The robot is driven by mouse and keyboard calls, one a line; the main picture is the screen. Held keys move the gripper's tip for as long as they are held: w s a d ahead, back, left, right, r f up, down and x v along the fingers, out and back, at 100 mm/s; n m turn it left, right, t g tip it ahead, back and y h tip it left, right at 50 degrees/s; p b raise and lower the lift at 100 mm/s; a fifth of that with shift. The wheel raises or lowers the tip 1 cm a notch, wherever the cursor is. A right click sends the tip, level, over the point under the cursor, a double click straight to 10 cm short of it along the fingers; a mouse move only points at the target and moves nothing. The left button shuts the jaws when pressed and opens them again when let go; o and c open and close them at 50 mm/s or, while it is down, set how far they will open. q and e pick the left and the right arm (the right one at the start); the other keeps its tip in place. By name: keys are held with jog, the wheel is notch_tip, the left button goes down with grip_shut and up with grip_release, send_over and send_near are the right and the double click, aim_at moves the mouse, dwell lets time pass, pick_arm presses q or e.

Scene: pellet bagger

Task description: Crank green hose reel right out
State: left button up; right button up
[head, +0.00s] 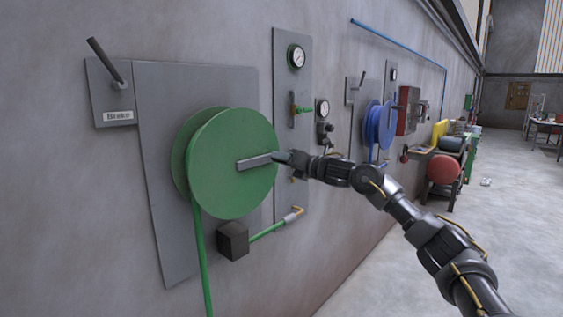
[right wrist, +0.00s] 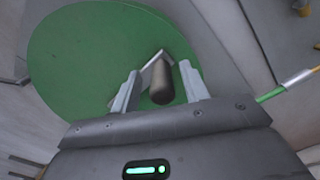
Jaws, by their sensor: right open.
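The green hose reel (head: 228,185) is mounted on a grey wall plate. Its flat crank arm (head: 254,161) points right from the hub. Green hose (head: 202,260) hangs down from the reel's left side. My right gripper (head: 280,157) is at the outer end of the crank arm. In the right wrist view the dark crank handle (right wrist: 162,81) stands between the two open fingers (right wrist: 158,92), with the green reel (right wrist: 90,60) behind. A gap shows on both sides of the handle. My left gripper is not in view.
A lever labelled Brake (head: 105,62) is at the upper left of the plate. A black box (head: 233,241) with a green pipe sits below the reel. A gauge panel (head: 292,110) and a blue reel (head: 379,127) are farther right. The floor at right is mostly clear.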

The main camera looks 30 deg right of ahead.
jog(key=b+v, duration=0.3)
jog(key=v, duration=0.6)
jog(key=shift+s, duration=0.25)
jog(key=shift+d, duration=0.1)
